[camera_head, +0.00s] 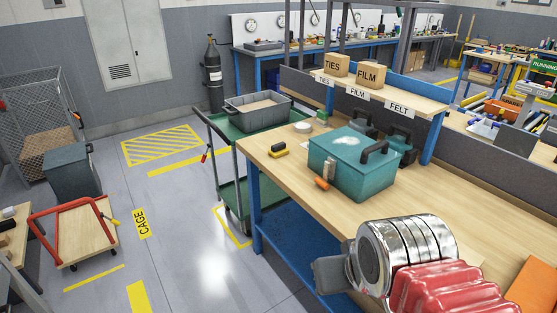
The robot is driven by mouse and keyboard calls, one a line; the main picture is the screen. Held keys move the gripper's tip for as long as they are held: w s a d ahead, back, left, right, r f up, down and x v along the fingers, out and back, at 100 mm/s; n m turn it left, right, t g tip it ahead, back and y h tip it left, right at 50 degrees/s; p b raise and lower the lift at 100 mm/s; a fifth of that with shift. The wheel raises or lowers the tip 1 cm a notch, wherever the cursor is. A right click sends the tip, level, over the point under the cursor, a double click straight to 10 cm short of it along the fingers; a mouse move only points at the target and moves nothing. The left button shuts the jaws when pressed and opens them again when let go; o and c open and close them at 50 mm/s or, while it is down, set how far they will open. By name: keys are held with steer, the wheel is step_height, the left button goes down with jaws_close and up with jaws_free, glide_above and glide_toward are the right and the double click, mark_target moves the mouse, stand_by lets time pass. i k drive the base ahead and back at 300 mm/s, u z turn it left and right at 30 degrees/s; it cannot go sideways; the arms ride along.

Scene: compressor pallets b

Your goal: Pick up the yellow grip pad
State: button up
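A small yellow and black block (279,152), which looks like the yellow grip pad, lies on the wooden workbench (262,171) near its far left corner. It lies left of the teal toolbox with a dark handle (350,165), with bare wood between them. Nothing covers it. Part of my arm, with shiny metal rings and a red ribbed sleeve, fills the lower right and hides part of the bench.
An orange cylinder (322,184) lies in front of the toolbox. A roll (303,127) lies behind the yellow block. A green cart (228,137) carrying a grey bin (258,109) stands beyond the bench. A red-framed dolly (75,240) stands left. The floor between is clear.

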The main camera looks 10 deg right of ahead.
mark_target(280, 150)
steer(key=k, duration=0.2)
steer(key=u, duration=0.25)
steer(key=i, duration=0.55)
steer(key=u, duration=0.6)
steer(key=i, duration=2.1)
steer(key=z, duration=0.85)
steer(key=i, duration=0.5)
steer(key=z, duration=0.35)
